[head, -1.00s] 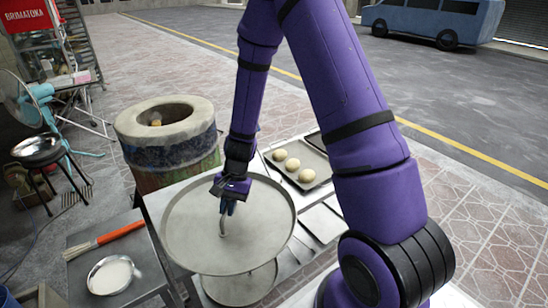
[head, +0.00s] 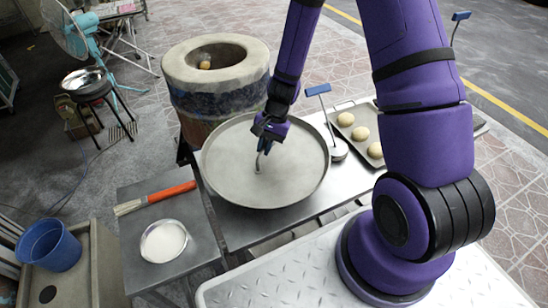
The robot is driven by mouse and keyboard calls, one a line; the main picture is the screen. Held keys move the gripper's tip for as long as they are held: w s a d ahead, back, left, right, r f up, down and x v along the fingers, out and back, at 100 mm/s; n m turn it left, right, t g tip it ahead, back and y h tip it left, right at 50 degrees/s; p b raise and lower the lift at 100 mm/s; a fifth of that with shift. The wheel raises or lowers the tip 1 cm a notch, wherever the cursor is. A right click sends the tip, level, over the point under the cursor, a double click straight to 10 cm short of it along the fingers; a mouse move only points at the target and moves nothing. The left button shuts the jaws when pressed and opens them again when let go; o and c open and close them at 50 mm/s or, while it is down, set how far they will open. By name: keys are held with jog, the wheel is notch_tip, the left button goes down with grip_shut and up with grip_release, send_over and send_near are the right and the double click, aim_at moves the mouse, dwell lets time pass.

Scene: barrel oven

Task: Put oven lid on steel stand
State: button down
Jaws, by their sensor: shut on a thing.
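The oven lid (head: 225,178) is a large round grey metal disc with a raised rim and a small upright handle (head: 258,163). My gripper (head: 264,146) is shut on that handle from above. The lid looks level over a steel-topped stand (head: 238,228) and hides much of its top; I cannot tell whether they touch. The barrel oven (head: 215,90) stands just behind the lid, its round mouth open, with a small pale ball inside.
A side table (head: 190,262) holds a red-handled brush (head: 155,198) and a bowl of white stuff (head: 163,241). A blue bucket (head: 48,245) and fan (head: 68,28) stand left.

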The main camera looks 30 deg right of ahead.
aim_at(265, 163)
jog(key=shift+f, duration=3.6)
jog(key=shift+f, duration=0.1)
jog(key=c, duration=1.2)
grip_release()
jog(key=shift+o, duration=0.2)
